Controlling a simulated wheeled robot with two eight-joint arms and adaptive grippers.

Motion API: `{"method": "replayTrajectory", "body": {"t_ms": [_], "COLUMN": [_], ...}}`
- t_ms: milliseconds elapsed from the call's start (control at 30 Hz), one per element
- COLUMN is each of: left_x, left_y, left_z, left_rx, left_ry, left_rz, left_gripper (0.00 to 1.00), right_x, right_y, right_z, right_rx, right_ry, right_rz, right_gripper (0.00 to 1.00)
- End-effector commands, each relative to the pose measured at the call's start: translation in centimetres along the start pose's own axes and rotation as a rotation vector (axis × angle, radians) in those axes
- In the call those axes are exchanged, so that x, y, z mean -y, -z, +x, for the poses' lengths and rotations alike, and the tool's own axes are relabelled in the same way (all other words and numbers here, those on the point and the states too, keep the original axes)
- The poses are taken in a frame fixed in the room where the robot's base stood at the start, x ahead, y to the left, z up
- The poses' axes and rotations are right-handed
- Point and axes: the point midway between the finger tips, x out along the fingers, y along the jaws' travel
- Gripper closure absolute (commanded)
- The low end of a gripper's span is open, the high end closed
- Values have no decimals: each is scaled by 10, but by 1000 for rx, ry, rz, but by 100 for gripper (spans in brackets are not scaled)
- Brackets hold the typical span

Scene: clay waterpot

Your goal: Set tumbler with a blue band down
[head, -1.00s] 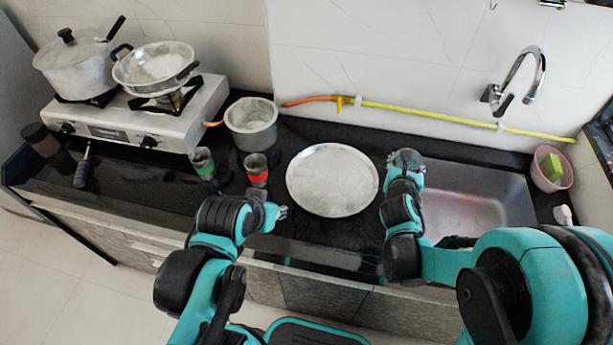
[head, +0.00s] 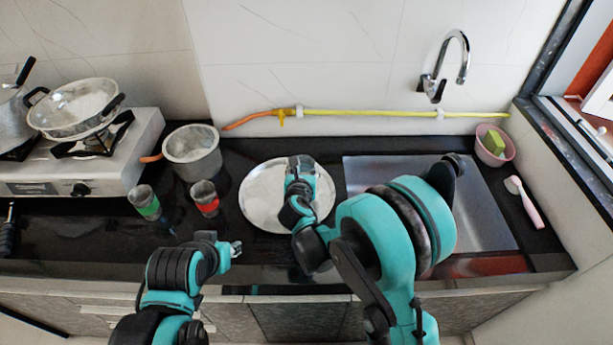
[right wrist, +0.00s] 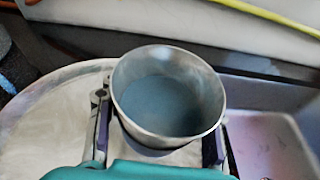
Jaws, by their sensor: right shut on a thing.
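My right gripper (right wrist: 159,150) is shut on a metal tumbler (right wrist: 168,95), seen from above in the right wrist view with its round mouth up. The inside looks bluish; its outer band is hidden by the gripper. In the head view the tumbler's rim (head: 300,161) shows at the end of my right arm, over the right part of the round steel plate (head: 262,190). I cannot tell whether it touches the plate. My left gripper (head: 236,248) hangs near the counter's front edge, left of the plate, with nothing visible in it; its jaw opening is unclear.
Tumblers with a green band (head: 146,203) and a red band (head: 205,199) stand left of the plate. A pot (head: 192,152) stands behind them, beside the stove (head: 140,140). The sink (head: 480,205) is to the right. A yellow hose (head: 370,113) runs along the wall.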

Motion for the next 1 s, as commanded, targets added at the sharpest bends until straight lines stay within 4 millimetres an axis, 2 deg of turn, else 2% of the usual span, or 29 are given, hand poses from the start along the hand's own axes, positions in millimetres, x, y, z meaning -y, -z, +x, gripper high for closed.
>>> {"method": "replayTrajectory", "body": {"t_ms": [100, 200, 600, 633, 733, 1000], "left_x": [0, 0, 0, 0, 0, 0], "left_y": [-8, -12, -11, -11, -11, -11], "left_z": [12, 17, 15, 15, 15, 15], "left_rx": [0, 0, 0, 0, 0, 0], "left_ry": [0, 0, 0, 0, 0, 0], "left_rz": [0, 0, 0, 0, 0, 0], "left_gripper": [68, 68, 68, 68, 68, 68], "right_x": [0, 0, 1, 1, 1, 1], "right_y": [21, 33, 35, 35, 35, 35], "right_z": [8, 12, 13, 13, 13, 13], "right_rx": [0, 0, 0, 0, 0, 0], "right_ry": [0, 0, 0, 0, -1, -1], "right_rz": [0, 0, 0, 0, 0, 0], "right_gripper": [87, 87, 87, 55, 28, 28]}}
